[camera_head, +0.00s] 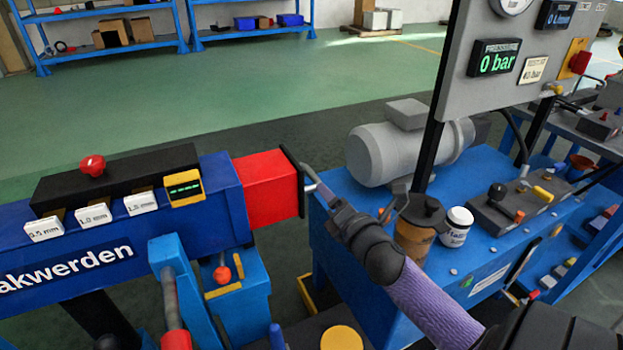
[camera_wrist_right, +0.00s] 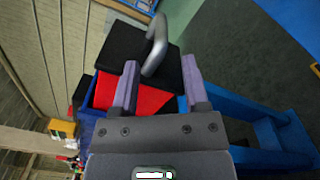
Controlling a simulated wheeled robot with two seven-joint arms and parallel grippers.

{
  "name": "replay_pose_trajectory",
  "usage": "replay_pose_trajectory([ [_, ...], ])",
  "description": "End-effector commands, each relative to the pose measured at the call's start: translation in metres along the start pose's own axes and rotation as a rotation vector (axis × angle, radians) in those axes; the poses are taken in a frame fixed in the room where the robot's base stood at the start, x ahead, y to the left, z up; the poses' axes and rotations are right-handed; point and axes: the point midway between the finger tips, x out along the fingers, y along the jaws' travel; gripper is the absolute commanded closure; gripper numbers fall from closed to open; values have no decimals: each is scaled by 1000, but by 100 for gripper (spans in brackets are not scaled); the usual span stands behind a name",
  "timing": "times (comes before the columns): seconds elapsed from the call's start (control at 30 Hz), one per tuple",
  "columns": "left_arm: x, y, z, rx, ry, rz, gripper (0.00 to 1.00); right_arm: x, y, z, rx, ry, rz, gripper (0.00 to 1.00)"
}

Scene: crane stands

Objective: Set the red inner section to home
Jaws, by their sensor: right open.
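The red inner section (camera_head: 270,187) sticks out a short way from the right end of the blue outer beam (camera_head: 218,190). A black end plate (camera_head: 292,172) with a grey handle (camera_head: 311,174) closes its right end. My right gripper (camera_head: 328,197) is just right of the handle. In the right wrist view its purple fingers (camera_wrist_right: 160,68) are apart. The grey handle (camera_wrist_right: 155,47) stands up near and beyond the gap between the fingertips, with the black plate and red section (camera_wrist_right: 152,102) behind. Contact with the handle cannot be told. My left gripper is out of view.
A blue bench (camera_head: 345,190) with a grey motor (camera_head: 385,150), a brown can (camera_head: 412,240) and a white jar (camera_head: 457,226) stands close to my right arm. A gauge panel (camera_head: 500,95) reads 0 bar. Green floor is open behind the beam.

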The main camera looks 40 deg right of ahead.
Motion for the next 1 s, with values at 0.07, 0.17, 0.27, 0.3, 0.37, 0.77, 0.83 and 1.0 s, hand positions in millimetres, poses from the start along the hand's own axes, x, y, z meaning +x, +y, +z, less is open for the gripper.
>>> replay_pose_trajectory([
  [0.07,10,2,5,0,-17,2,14,18,-3,-2,-4,-1,0,42],
  [0.17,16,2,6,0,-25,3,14,36,-4,-2,-1,0,-1,42],
  [0.27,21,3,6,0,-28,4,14,50,-3,-2,0,1,-1,42],
  [0.3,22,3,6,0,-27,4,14,54,-3,-2,0,1,-1,42],
  [0.37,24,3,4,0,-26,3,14,59,-2,-2,0,1,-1,42],
  [0.77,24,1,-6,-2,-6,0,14,64,-1,0,1,1,-2,54],
  [0.83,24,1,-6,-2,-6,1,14,64,-1,0,1,1,-2,69],
  [1.0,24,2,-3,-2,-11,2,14,64,-2,-1,1,1,-4,100],
])
